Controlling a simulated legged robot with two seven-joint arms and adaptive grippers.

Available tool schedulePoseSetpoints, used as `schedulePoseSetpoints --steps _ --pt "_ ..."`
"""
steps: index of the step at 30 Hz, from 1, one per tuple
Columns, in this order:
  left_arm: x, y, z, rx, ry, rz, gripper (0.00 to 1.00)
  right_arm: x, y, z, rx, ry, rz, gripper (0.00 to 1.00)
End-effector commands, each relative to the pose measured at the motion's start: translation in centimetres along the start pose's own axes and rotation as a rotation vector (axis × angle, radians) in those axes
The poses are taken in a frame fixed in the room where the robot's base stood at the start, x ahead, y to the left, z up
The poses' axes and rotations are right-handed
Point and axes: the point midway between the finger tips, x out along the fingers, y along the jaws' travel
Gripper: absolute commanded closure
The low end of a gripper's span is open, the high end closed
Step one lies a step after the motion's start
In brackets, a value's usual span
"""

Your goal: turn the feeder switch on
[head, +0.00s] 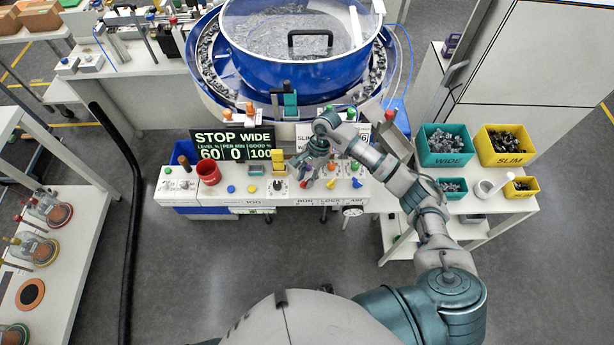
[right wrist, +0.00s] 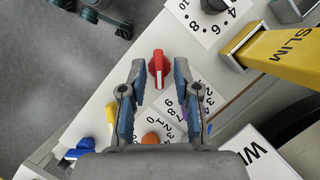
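A red rotary knob (right wrist: 158,68) stands on the white console panel, with its ridge along the picture's vertical in the right wrist view. My right gripper (right wrist: 159,63) is open and empty, its two fingers on either side of the knob with a gap to each. In the head view my right gripper (head: 305,172) reaches over the console front and largely hides the knob. The black display (head: 232,143) reads STOP, WIDE, 60, 0 and 100. The blue feeder bowl (head: 300,45) stands behind the console. My left gripper is not in view.
A black numbered dial (right wrist: 213,5) and a yellow SLIM part (right wrist: 285,48) lie close to the gripper. Yellow (head: 331,183) and blue (head: 356,183) knobs sit right of it. Bins marked WIDE (head: 446,161) and SLIM (head: 509,160) stand at right.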

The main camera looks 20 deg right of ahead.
Motion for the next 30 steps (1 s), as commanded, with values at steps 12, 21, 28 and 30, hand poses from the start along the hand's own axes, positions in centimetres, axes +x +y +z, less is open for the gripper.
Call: schedulePoseSetpoints --steps 12,21,28,30 --pt "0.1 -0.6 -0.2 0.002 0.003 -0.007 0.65 -0.1 0.0 -0.2 0.008 -0.001 -0.006 1.00" --pt "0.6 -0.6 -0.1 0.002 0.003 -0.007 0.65 -0.1 0.2 -0.4 0.117 0.002 -0.051 1.00" --pt "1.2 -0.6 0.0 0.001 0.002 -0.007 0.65 -0.1 0.3 -0.4 0.293 0.003 -0.126 1.00" --pt "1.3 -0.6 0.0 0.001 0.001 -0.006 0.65 -0.1 0.4 -0.4 0.355 0.003 -0.151 1.00"
